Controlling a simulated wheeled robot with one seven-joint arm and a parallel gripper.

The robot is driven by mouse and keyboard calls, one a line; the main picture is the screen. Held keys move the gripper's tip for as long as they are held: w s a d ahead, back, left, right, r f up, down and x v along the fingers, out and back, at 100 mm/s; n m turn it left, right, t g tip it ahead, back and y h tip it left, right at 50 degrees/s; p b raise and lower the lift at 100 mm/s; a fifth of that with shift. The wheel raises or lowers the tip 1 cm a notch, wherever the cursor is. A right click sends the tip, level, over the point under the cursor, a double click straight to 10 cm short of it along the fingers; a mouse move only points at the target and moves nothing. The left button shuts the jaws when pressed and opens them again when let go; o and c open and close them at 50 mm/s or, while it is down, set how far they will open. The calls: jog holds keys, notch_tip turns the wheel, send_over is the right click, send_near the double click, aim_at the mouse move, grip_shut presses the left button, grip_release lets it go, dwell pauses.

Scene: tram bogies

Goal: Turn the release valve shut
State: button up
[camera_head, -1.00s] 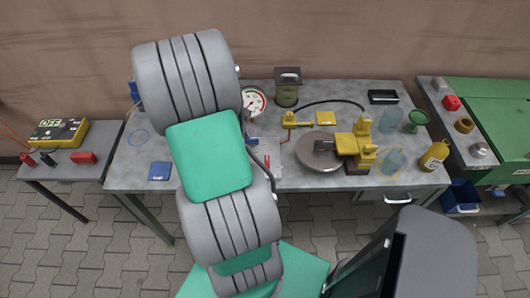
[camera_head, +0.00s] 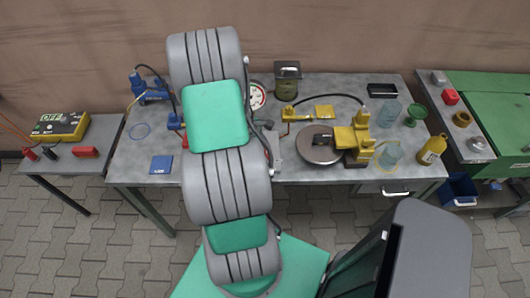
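My grey and green arm rises through the middle of the view and hides part of the bench. My gripper is not visible; the arm's own links cover that area. I cannot make out for certain which part is the release valve. A blue pump-like unit (camera_head: 150,88) stands at the bench's back left, with a black hose running to a small blue part with red on it (camera_head: 176,121), partly behind my arm. A round white gauge (camera_head: 258,97) shows at the arm's right edge. A yellow fitting (camera_head: 289,114) is joined by a black hose to a yellow caliper-like device (camera_head: 355,138).
A round metal disc (camera_head: 319,146) lies beside the yellow device. A blue pad (camera_head: 161,165) lies at left. A side table holds a yellow box (camera_head: 60,126).

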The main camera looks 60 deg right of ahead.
jog(key=c, duration=1.1)
jog(key=shift+m, duration=0.3)
jog(key=m+y, duration=0.1)
jog(key=m, duration=0.1)
jog(key=m+b, duration=0.1)
jog(key=m, duration=0.1)
jog(key=shift+d+g+y, duration=0.15)
jog(key=shift+g+y, duration=0.15)
jog(key=shift+y, duration=0.1)
jog(key=m+y, duration=0.1)
jog(key=m, duration=0.1)
jog(key=m+b, duration=0.1)
jog(key=m, duration=0.1)
jog(key=shift+d+m+y, duration=0.15)
jog(key=shift+m+y, duration=0.25)
jog(key=m+b, duration=0.1)
jog(key=m, duration=0.1)
jog(key=m+t+y+b, duration=0.1)
jog(key=m+b, duration=0.1)
jog(key=m, duration=0.1)
jog(key=shift+s+d+f+t+y, duration=0.1)
jog(key=shift+d+f+t+y, duration=0.05)
jog(key=shift+t+y, duration=0.15)
jog(key=shift+m+t+y+b, duration=0.3)
jog(key=shift+m+t+b, duration=0.2)
jog(key=shift+m+b, duration=0.95)
jog(key=shift+r+m, duration=0.2)
jog(key=shift+m, duration=0.25)
